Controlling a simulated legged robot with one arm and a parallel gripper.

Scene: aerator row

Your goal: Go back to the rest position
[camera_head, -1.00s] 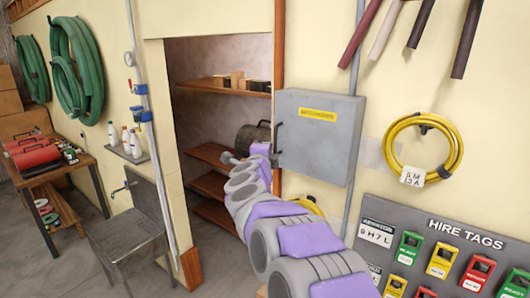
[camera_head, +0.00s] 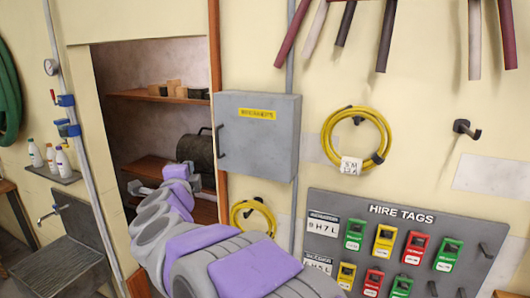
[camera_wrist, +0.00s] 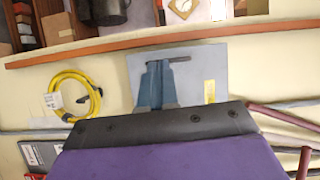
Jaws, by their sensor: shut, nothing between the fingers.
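My gripper (camera_wrist: 158,68) shows in the wrist view as two blue-grey fingers, shut together with nothing between them. In that view the fingers lie in front of the grey wall box (camera_wrist: 195,72), but I cannot tell whether they touch it. In the head view my grey and purple arm reaches up and left from the bottom edge. Its far end is in front of the shelf recess, left of the grey wall box (camera_head: 257,140). The fingers are hard to make out there. The box's door is closed.
A yellow coiled hose (camera_head: 385,135) hangs right of the box, above the hire tags board (camera_head: 400,225). Wooden shelves (camera_head: 150,97) hold a dark canister (camera_head: 196,152). A metal sink (camera_head: 55,265) and bottles (camera_head: 52,158) stand at the left. Pipes hang above.

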